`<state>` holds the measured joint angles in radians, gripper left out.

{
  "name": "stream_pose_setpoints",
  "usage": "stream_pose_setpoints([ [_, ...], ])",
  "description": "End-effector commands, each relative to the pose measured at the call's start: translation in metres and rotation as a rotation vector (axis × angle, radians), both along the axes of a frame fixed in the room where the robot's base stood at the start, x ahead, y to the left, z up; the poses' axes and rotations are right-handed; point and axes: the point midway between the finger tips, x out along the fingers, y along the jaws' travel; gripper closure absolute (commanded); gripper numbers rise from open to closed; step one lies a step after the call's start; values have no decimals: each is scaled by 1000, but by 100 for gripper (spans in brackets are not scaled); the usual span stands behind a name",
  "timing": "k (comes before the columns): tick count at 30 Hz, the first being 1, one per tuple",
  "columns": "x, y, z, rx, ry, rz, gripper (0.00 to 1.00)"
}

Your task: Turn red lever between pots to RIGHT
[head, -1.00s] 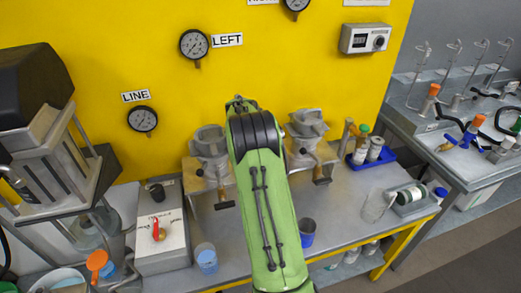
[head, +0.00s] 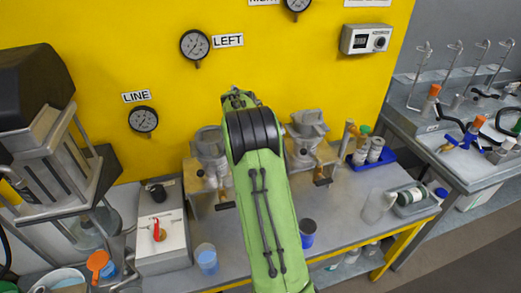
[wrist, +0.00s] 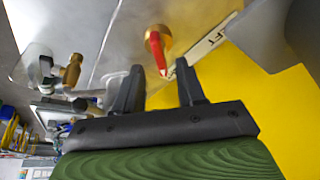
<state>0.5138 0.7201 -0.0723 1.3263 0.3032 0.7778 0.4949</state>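The red lever (wrist: 158,52) on a round brass hub shows in the wrist view, its narrow tip pointing toward my gripper. My gripper (wrist: 159,78) is open, with one dark finger on each side of the lever tip. I cannot tell whether a finger touches it. In the head view the left pot (head: 209,143) and the right pot (head: 308,124) stand on the bench. My green arm covers the space between them, hiding the lever and my fingers there.
A white label (wrist: 212,38) ending in "FT" lies beside the lever in the wrist view. A grey box with another red handle (head: 158,232) is at left. A blue cup (head: 308,228) and a blue tray (head: 372,158) are right of my arm. The yellow panel (head: 290,60) rises behind.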

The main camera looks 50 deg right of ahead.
Motion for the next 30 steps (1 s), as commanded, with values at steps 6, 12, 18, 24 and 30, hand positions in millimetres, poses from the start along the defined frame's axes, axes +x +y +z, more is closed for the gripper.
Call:
stream_pose_setpoints([
  [6,-5,24,62,-3,-6,2,61],
  [12,-10,40,101,-1,-2,1,61],
  [18,-12,44,111,0,-1,-2,61],
  [24,-12,44,110,0,0,-1,61],
  [30,-12,44,110,0,0,-1,61],
])
